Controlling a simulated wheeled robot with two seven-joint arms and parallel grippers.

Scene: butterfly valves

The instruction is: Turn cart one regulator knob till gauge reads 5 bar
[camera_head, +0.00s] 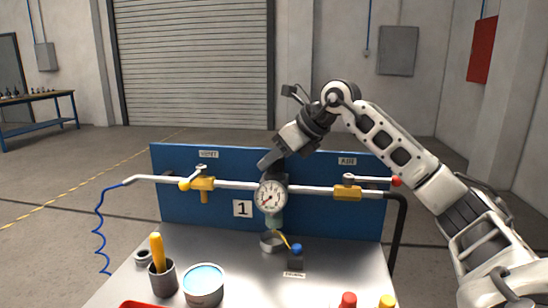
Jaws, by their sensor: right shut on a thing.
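The round white gauge (270,197) sits at the middle of the pipe, in front of the blue panel marked 1. Its needle seems to point to the lower left, but the numbers are too small to read. The dark regulator knob (280,178) is just above and behind the gauge, mostly hidden. My right gripper (269,163) reaches in from the upper right and is shut on the knob. Part of the regulator body (276,221) shows below the gauge. My left gripper is not in view.
A yellow valve with a yellow-tipped handle (203,183) is left of the gauge; another with a red-tipped handle (347,192) is right.

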